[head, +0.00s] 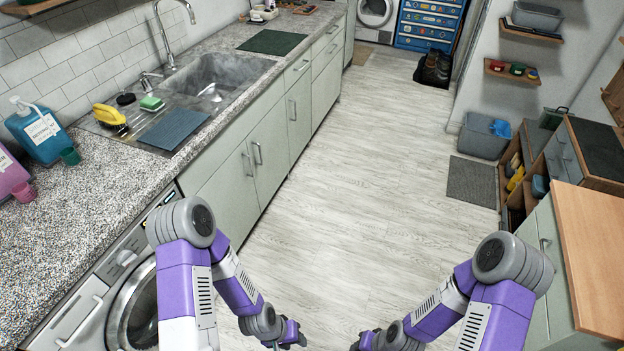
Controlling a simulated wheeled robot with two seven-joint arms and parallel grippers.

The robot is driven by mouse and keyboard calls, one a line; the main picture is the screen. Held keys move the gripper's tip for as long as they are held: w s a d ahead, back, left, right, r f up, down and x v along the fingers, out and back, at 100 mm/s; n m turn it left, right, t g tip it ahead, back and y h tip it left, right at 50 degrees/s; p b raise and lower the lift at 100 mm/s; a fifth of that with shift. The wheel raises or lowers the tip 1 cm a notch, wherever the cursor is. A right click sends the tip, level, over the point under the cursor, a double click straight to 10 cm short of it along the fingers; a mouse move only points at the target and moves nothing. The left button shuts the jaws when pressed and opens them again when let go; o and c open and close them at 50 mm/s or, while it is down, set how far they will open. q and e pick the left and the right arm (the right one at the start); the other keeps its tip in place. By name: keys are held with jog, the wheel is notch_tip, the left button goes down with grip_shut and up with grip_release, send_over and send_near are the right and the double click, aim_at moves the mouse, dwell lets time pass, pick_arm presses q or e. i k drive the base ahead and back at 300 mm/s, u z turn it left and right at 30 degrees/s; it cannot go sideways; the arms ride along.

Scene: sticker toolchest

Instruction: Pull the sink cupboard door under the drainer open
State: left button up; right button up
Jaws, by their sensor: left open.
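The sink cupboard door under the drainer (220,202) is pale grey-green and looks closed. Its upright bar handle (248,163) is near its right edge, beside the handle of the neighbouring door (271,148). The drainer (150,112) is left of the sink basin (212,84). My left gripper (296,340) is open and empty, low over the floor at the bottom of the head view, apart from the door. My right gripper (362,343) is low to its right; its fingers are too small and cut off to judge.
A washing machine (133,305) stands left of the door under the counter (60,240). The pale floor (370,190) is clear between the counter and the right-hand shelves. A wooden-topped cabinet (595,250) stands close on the right.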

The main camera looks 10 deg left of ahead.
aim_at(231, 194)
jog(key=z, duration=0.15)
jog(key=k, duration=0.35)
jog(key=z, duration=0.25)
jog(key=i, duration=1.75)
jog(key=u, duration=1.9)
jog(key=i, duration=0.8)
jog(key=u, duration=0.9)
